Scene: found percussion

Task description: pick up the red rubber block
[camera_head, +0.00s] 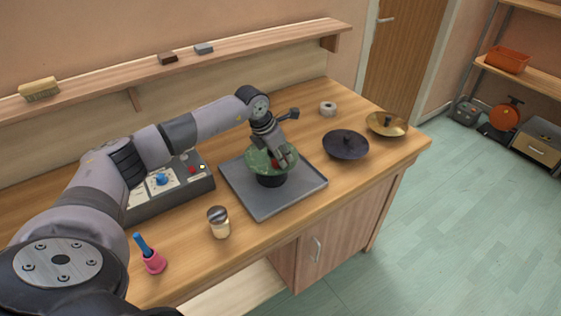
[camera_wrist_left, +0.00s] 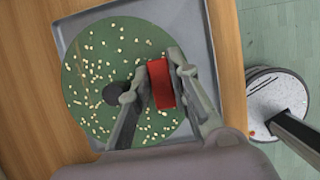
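The red rubber block (camera_wrist_left: 161,84) is between the two fingers of my left gripper (camera_wrist_left: 160,86) in the left wrist view, with a finger against each side. In the head view, a bit of red (camera_head: 275,163) shows at the fingertips of the left gripper (camera_head: 280,161). The block is over a round green plate (camera_wrist_left: 95,75) scattered with small pale grains, with a dark knob (camera_wrist_left: 116,95) at its middle. The plate (camera_head: 258,157) sits on a black support (camera_head: 271,180). I cannot tell whether the block touches the plate. My right gripper is not in view.
A grey tray (camera_head: 236,187) lies under the plate. A control box (camera_head: 170,196) stands left of it, a striped-top shaker (camera_head: 219,222) and pink-and-blue tool (camera_head: 150,256) in front. A dark cymbal (camera_head: 346,145), brass cymbal (camera_head: 387,124) and white roll (camera_head: 327,109) stand right.

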